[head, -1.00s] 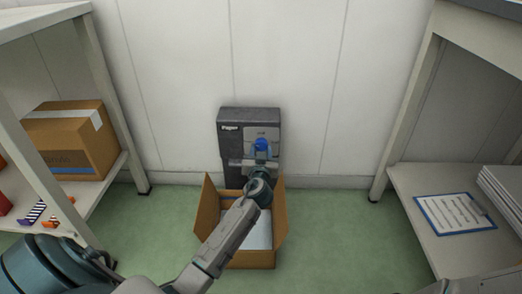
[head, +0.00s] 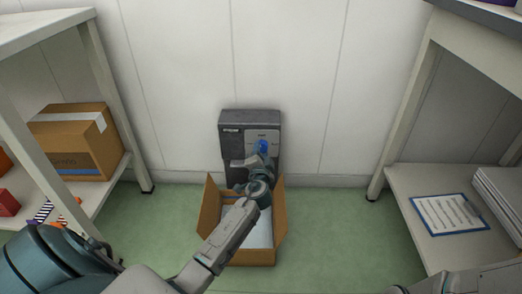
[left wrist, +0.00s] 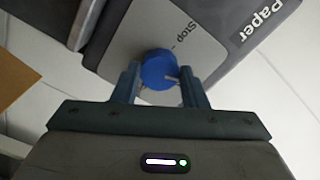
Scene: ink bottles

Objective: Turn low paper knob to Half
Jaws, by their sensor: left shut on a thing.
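The grey paper unit (head: 232,150) stands low against the wall; in the wrist view its dark body bears the word "Paper" (left wrist: 258,22). Its blue knob (head: 262,145) sits on a lighter plate and also shows in the left wrist view (left wrist: 156,66). My left gripper (left wrist: 160,80) is shut on the knob, one finger on each side. The "Stop" label (left wrist: 188,36) shows beyond the knob. The other labels are too small or hidden. My right gripper is not in view.
An open cardboard box (head: 210,208) stands on the green floor below the unit, under my left arm. A shelf with a closed carton (head: 75,145) is at the left. A shelf with a clipboard (head: 450,214) is at the right. The wall around the unit is clear.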

